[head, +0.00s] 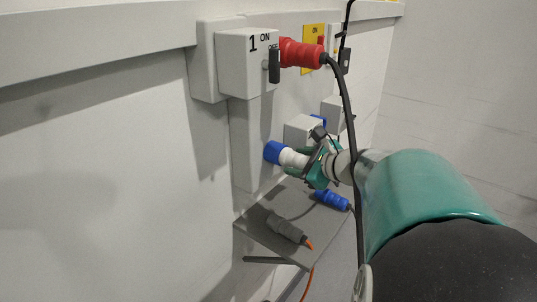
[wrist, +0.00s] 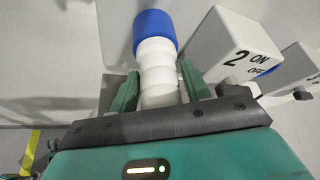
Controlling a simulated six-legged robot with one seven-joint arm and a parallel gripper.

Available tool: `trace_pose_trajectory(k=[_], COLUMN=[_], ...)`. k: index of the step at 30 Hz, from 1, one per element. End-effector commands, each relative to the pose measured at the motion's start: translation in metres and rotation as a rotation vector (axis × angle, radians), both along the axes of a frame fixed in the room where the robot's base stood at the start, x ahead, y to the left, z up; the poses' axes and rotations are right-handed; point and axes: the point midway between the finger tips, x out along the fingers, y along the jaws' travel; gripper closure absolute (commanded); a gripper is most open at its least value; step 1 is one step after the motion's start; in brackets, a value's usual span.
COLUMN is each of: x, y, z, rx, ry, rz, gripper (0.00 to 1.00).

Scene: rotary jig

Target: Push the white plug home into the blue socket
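The white plug (head: 292,158) is a ribbed white cylinder; in the wrist view (wrist: 157,62) it points away from me. Its far end meets the round blue socket (head: 273,152), which also shows in the wrist view (wrist: 155,30) as a wider blue ring. Plug and socket look roughly in line; the depth inside the socket is hidden. My gripper (head: 308,161) has one green finger on each side of the plug's rear part, close against it, as the wrist view (wrist: 160,88) shows. It appears shut on the plug.
A box marked 1 (head: 247,62) with a red plug (head: 301,53) is above. A black cable hangs in front of my arm. A box marked 2 (wrist: 236,53) stands right of the socket. A grey shelf (head: 255,226) below holds a grey connector (head: 286,228) and a blue connector (head: 332,199).

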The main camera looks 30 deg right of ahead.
Motion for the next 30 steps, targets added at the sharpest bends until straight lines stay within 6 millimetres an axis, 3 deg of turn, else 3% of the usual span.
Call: trace_pose_trajectory(k=[2, 14, 30], x=[0.0, -0.007, -0.106], y=[0.0, -0.001, -0.011], z=[0.0, 0.002, 0.044], rx=[0.0, -0.001, -0.001], ry=[0.001, 0.001, -0.002], rz=[0.001, 0.0, -0.002], gripper=[0.38, 0.38, 0.38])
